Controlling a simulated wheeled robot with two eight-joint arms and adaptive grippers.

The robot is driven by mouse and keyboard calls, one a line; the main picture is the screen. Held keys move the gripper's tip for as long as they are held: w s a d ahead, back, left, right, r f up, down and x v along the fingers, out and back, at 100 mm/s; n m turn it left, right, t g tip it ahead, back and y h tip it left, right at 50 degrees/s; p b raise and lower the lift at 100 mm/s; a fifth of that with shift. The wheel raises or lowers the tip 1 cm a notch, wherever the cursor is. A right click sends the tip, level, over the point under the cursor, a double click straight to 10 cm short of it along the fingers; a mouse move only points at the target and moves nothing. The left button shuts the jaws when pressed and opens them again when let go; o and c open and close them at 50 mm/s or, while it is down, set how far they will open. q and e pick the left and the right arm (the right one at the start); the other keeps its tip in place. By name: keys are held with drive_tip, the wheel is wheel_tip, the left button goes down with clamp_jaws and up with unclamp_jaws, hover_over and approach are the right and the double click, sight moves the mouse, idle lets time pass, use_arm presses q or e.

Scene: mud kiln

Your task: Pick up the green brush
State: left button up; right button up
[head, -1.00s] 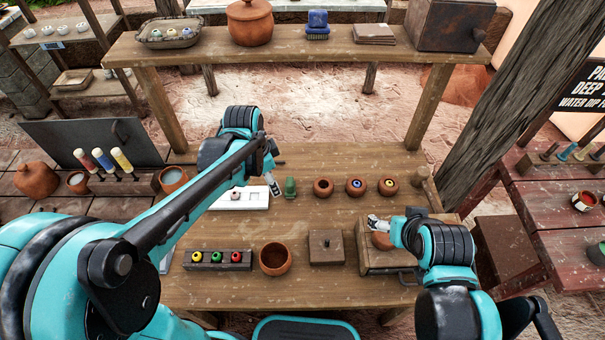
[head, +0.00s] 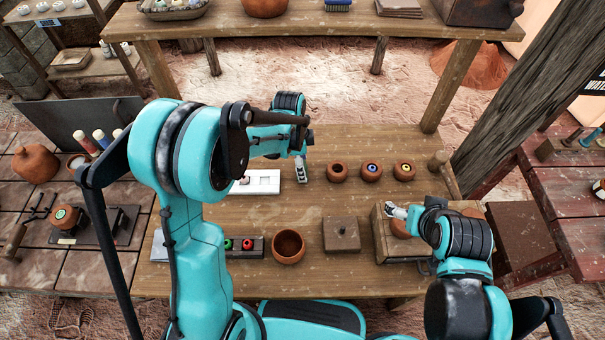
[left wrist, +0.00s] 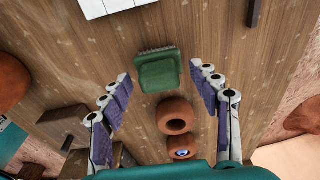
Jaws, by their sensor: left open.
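The green brush (left wrist: 158,72) lies on the wooden table in the left wrist view, bristles toward the top of the picture. My left gripper (left wrist: 160,82) is open, with its fingers apart on either side of the brush and no visible contact. In the head view my left gripper (head: 301,172) points down over the table beside the white tray and hides the brush. My right gripper (head: 396,211) is over the wooden box at the table's front right, by a clay pot; its jaw opening is too small to make out.
Clay bowls (head: 338,171) stand in a row right of the left gripper. The white tray (head: 262,186) is to its left. A larger bowl (head: 288,246) and a lidded wooden block (head: 341,235) stand nearer the front. The wooden box (head: 382,236) is at the right.

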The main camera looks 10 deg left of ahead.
use_arm(q)
drive_tip(key=shift+f, duration=0.5)
use_arm(e)
drive_tip(key=shift+f, duration=0.25)
use_arm(q)
drive_tip(key=shift+r, duration=0.1)
use_arm(e)
drive_tip(key=shift+r, duration=0.1)
use_arm(q)
drive_tip(key=c, duration=1.3)
drive_tip(key=shift+o, duration=0.2)
wheel_tip(320, 180, up, 4)
drive_tip(key=shift+r+p, duration=0.1)
drive_tip(key=shift+p, duration=0.9)
drive_tip(key=s+d+r+p, duration=0.1)
drive_tip(key=d+r+p, duration=0.2)
drive_tip(key=d+r, duration=0.3)
drive_tip(key=d, duration=0.5)
drive_tip(key=shift+s+d+r, duration=0.3)
drive_tip(key=shift+d+r, duration=0.05)
drive_tip(key=shift+r, duration=0.05)
use_arm(e)
wheel_tip(320, 180, up, 5)
drive_tip(key=shift+r, duration=0.1)
